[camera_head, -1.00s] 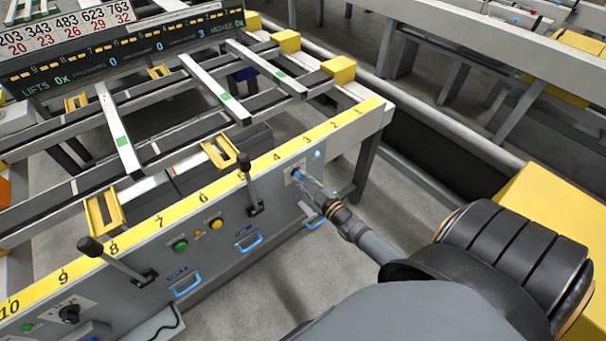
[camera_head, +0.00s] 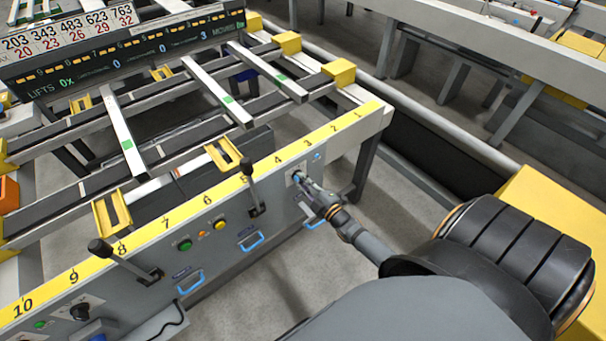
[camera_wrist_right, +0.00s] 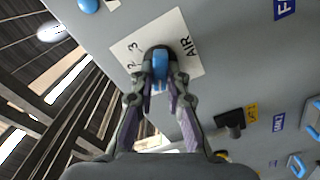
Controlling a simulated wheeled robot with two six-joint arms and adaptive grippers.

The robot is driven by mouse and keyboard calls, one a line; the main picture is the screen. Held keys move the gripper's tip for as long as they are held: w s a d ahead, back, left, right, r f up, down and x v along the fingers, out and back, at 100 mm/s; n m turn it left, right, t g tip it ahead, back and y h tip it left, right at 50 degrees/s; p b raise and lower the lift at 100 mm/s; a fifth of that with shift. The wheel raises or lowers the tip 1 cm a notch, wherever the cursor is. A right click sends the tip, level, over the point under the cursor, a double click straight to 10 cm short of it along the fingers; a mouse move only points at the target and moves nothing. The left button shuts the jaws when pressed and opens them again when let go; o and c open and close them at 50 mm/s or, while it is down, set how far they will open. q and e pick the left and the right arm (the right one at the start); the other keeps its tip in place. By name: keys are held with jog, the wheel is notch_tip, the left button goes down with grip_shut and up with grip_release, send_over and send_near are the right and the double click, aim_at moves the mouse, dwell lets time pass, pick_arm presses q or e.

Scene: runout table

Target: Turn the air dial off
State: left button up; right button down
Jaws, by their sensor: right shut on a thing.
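The air dial (camera_wrist_right: 160,66) has a blue grip on a dark round base, in front of a white plate (camera_wrist_right: 184,28) marked "AIR", "2" and "3" in the right wrist view. My right gripper (camera_wrist_right: 160,84) is shut on the dial, one finger on each side of the blue grip. In the head view my right gripper (camera_head: 302,181) reaches the grey front panel (camera_head: 225,212) below the number 3 and mostly hides the dial. The dial's exact setting is hard to read. My left gripper is not in view.
Two black-knobbed levers (camera_head: 247,168) (camera_head: 100,248) stick out from the panel. Green (camera_head: 185,245) and yellow (camera_head: 221,225) buttons and blue handles (camera_head: 252,240) lie left of my right gripper. Open floor lies in front of the panel.

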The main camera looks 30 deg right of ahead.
dwell(0.3)
jog(key=c, duration=1.3)
grip_release()
jog(key=shift+c, duration=0.2)
jog(key=s, duration=1.2)
jog(key=shift+d, duration=0.45)
jog(key=shift+f, duration=0.1)
